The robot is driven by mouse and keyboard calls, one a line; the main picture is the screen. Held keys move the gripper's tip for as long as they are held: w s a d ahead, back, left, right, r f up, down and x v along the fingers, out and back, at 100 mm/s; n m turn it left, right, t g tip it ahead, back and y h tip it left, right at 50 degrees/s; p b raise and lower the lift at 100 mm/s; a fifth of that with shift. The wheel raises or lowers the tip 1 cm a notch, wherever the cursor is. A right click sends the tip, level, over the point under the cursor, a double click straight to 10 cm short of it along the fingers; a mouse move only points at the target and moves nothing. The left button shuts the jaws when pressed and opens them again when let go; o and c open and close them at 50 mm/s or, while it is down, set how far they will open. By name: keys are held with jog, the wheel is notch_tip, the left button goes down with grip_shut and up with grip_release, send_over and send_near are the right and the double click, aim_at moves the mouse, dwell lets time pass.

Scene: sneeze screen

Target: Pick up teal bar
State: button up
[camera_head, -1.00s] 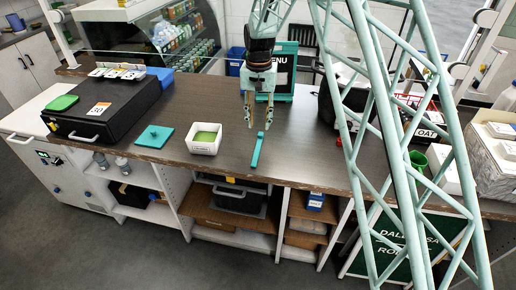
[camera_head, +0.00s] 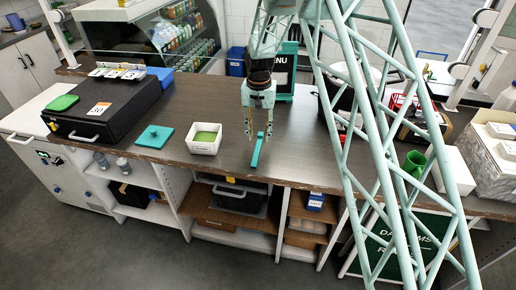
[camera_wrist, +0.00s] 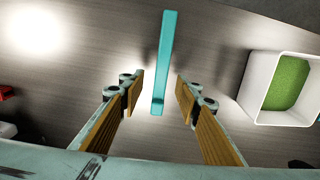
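The teal bar (camera_head: 257,152) lies flat on the dark wooden counter (camera_head: 310,160), close to its front edge. In the wrist view the teal bar (camera_wrist: 162,60) runs away from the gap between my fingers, with its near end between the fingertips. My gripper (camera_head: 258,136) is above the bar's far end, pointing down. In the wrist view my gripper (camera_wrist: 158,98) is open, with a yellow-brown padded finger on either side of the bar and visible gaps. The height of the fingertips above the counter is hard to tell.
A white square container with green contents (camera_head: 206,138) stands left of the bar, and a teal square lid (camera_head: 154,136) lies farther left. A black case (camera_head: 105,108) is at the far left. A menu sign (camera_head: 282,72) stands behind my gripper. A green mug (camera_head: 414,163) is at right.

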aim_at(258, 146)
jog(key=shift+f, duration=0.1)
jog(key=shift+w+a+f, duration=0.15)
jog(key=shift+f, duration=2.35)
jog(key=shift+c, duration=0.7)
jog(key=c, duration=0.8)
